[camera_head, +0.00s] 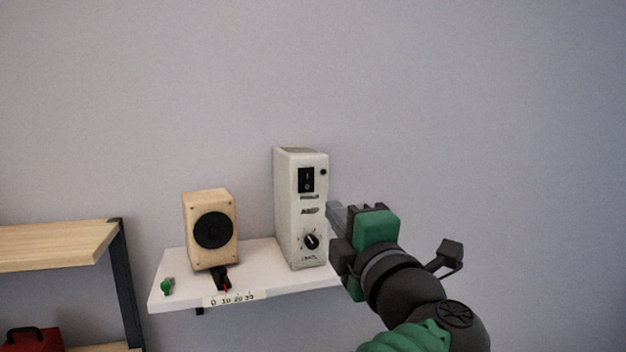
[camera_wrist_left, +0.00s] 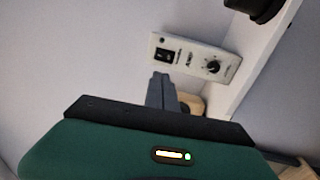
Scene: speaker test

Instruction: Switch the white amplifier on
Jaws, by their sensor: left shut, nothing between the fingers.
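The white amplifier (camera_head: 288,210) stands upright on a white wall shelf in the head view. Its front has a black rocker switch (camera_head: 306,180) near the top and a round black knob (camera_head: 311,241) lower down. The amplifier's front also shows in the left wrist view (camera_wrist_left: 187,65), with the switch (camera_wrist_left: 165,56) at its left end. My left gripper (camera_head: 335,215) is shut and empty, just right of the amplifier at mid-height, below the switch. Its closed fingers (camera_wrist_left: 161,92) point toward the amplifier in the wrist view. Whether they touch it cannot be told. My right gripper is not in view.
A wooden speaker (camera_head: 211,230) stands left of the amplifier on the white shelf (camera_head: 262,277). A small green item (camera_head: 167,287) lies at the shelf's left end. A wooden rack (camera_head: 60,245) with a red box (camera_head: 33,339) is at far left. The wall above is clear.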

